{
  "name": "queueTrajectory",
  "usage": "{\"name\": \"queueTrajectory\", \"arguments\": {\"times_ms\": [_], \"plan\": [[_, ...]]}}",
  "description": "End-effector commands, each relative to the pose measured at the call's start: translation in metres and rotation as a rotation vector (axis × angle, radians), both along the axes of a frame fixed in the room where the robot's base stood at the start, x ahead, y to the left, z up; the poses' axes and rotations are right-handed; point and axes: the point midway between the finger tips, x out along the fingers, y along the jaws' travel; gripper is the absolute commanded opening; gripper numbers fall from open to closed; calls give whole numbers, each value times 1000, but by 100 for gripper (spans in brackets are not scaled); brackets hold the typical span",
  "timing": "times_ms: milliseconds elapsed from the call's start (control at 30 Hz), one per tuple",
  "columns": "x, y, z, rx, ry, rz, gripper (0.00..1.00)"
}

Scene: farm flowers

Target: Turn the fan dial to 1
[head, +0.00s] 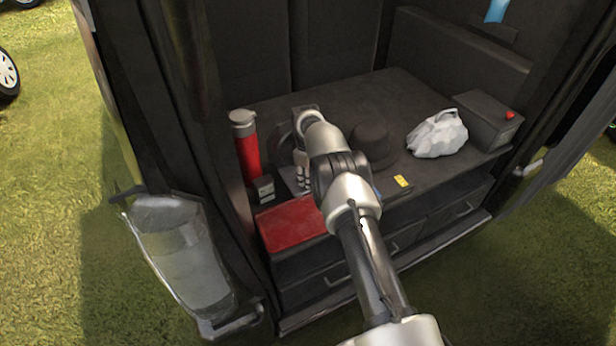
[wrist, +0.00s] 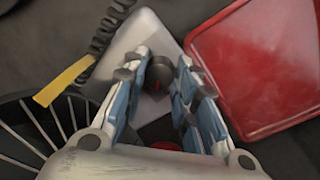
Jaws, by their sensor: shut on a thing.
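The fan dial (wrist: 159,76) is a round black knob with a red mark, set on the fan's pale grey base (wrist: 128,48). My gripper (wrist: 162,66) is shut on the dial, with one blue-and-grey finger at each side of it. The fan's dark grille (wrist: 32,135) shows at the lower left of the wrist view. In the head view my arm hides the dial and much of the fan, and only part of my gripper (head: 303,180) shows. I cannot read any dial numbers.
A red tray-like object (head: 292,224) lies close to the gripper; it also shows in the wrist view (wrist: 262,65). A red cylinder (head: 247,150) stands to the left. A dark hat (head: 371,146), white bag (head: 437,134) and box with a red button (head: 487,120) are to the right.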

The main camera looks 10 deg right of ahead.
Motion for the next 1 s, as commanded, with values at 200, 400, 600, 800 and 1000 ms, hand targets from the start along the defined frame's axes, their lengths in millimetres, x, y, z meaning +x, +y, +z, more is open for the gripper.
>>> {"name": "queueTrajectory", "arguments": {"times_ms": [200,400,600,800,1000], "plan": [[0,0,0,1,1,-128,3],[0,1,0,1,0,-203,3],[0,1,0,1,1,-231,3],[0,1,0,0,1,-233,3],[0,1,0,0,1,-233,30]]}}
